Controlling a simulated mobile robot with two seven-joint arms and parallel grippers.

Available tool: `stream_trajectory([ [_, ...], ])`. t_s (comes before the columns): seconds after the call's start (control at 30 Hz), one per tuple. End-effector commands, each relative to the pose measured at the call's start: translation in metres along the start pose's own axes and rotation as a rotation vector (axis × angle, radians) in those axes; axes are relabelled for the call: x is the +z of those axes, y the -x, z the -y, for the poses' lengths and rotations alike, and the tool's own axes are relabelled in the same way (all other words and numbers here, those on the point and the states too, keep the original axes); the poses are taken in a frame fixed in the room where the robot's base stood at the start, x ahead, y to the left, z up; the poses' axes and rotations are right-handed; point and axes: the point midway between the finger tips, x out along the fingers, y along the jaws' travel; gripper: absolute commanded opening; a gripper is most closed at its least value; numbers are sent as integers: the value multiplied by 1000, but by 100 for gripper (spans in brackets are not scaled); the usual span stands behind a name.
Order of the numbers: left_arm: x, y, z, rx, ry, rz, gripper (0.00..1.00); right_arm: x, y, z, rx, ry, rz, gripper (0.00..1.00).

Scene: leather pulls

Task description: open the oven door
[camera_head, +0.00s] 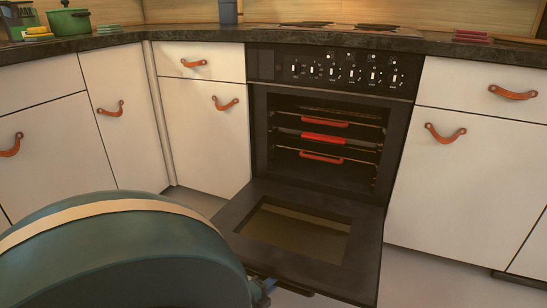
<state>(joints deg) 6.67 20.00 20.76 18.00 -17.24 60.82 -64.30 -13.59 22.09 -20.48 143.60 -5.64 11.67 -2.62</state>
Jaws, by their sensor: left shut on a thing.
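The oven door (232,222) is swung down and lies nearly flat in front of the oven, its inner face and window upward. The dark oven (261,130) stands open under its row of knobs. Inside are wire racks (325,110) with red pulls. My left gripper (268,288) is at the door's front edge, at the bottom of the picture. The fingertips are mostly hidden by the picture's lower edge and the door. My right gripper is not in view.
White cabinets with leather pulls stand left (205,130) and right (465,180) of the oven. A dark countertop (190,33) runs above, with a green pot (68,22) at the left. Bare floor (425,275) shows to the door's right.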

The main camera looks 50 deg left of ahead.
Motion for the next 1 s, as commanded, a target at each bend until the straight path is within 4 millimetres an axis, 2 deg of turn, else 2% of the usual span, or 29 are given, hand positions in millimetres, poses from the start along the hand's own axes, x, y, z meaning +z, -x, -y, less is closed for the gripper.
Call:
stream_trajectory([
  [0.03, 2, 8, -7, 19, 3, 9, 0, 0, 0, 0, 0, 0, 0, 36],
  [0.3, 1, 8, -8, 20, 4, 6, 0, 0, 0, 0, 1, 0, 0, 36],
  [0.33, 1, 8, -8, 20, 4, 6, 18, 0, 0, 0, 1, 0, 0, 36],
  [0.57, -1, 6, -6, 14, 3, 2, 37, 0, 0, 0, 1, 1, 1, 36],
  [0.87, -1, 6, -4, 11, 2, 0, 38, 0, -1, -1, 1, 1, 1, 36],
  [1.0, -1, 22, -3, 14, 3, 0, 38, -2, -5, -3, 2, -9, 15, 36],
])
